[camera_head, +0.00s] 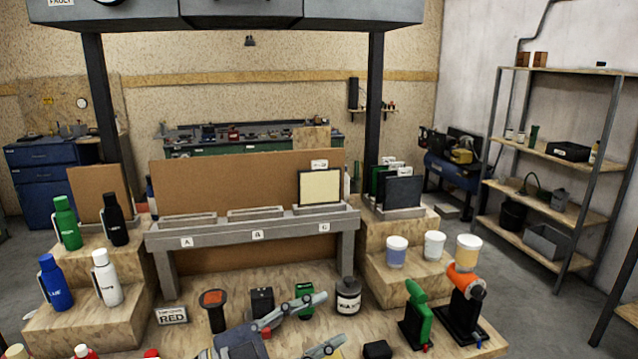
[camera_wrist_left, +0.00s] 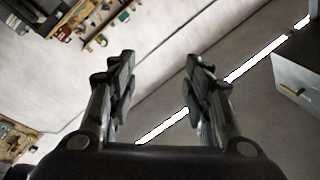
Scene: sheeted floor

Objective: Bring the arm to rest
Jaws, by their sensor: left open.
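My left gripper (camera_head: 325,320) is low in the middle of the head view, over the front part of the wooden table (camera_head: 275,278). Its two grey fingers are spread and slant up to the right. In the left wrist view the same gripper (camera_wrist_left: 158,72) shows its two dark fingertips well apart, with nothing between them. Most of the left arm is out of sight. My right gripper is in neither view.
Bottles (camera_head: 107,277) stand at left. Behind is a grey rack (camera_head: 253,232); cups (camera_head: 397,251) stand at right.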

